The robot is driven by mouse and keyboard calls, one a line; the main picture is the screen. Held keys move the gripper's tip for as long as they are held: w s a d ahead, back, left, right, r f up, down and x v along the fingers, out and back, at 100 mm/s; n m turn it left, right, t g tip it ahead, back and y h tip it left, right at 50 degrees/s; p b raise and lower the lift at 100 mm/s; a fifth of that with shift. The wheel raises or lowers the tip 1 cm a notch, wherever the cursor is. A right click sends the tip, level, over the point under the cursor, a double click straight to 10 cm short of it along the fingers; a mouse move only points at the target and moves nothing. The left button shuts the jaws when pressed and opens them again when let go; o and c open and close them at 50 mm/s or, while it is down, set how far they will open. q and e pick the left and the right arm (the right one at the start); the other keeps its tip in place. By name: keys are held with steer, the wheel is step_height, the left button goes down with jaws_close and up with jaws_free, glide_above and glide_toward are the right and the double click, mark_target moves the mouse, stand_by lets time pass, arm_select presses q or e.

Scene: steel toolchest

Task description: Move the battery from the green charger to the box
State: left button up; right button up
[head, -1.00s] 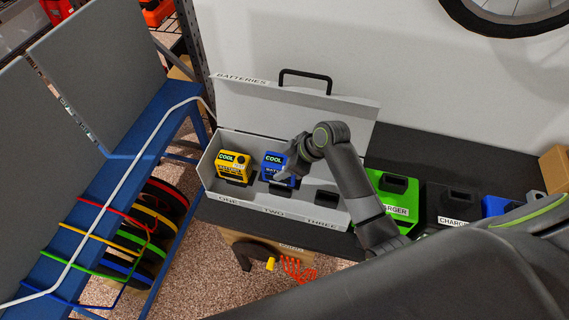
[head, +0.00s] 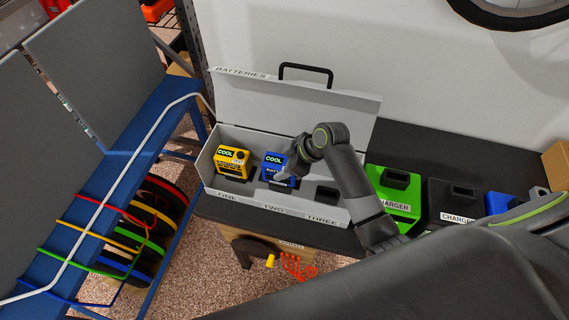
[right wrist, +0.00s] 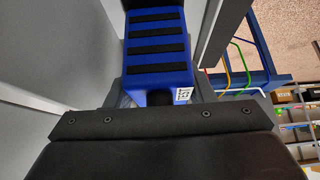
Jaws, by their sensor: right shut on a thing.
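The blue battery (head: 273,163) with a COOL label stands upright in the middle part of the grey box (head: 229,198), above the word TWO. My right gripper (head: 288,170) is shut on its right side. In the right wrist view the blue battery (right wrist: 158,65) shows a face with black ribs, just beyond the gripper's dark body; the fingertips are hidden there. The green charger (head: 405,207), right of the box, has an empty black socket on top. My left gripper is out of view.
A yellow battery (head: 232,160) stands in compartment ONE. Compartment THREE (head: 322,197) shows only an empty black socket. The box lid (head: 300,105) is open. A black charger (head: 450,205) and a blue charger (head: 502,203) stand right of the green one. A blue rack (head: 120,195) is at left.

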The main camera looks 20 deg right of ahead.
steer(key=shift+f+b, duration=0.55)
steer(key=shift+f, duration=0.35)
steer(key=o, duration=1.4)
steer(key=shift+o, duration=0.2)
steer(key=b+v, duration=0.2)
steer(key=v, duration=1.5)
steer(key=shift+s+d+r, duration=0.1)
steer(key=shift+s+d, duration=0.05)
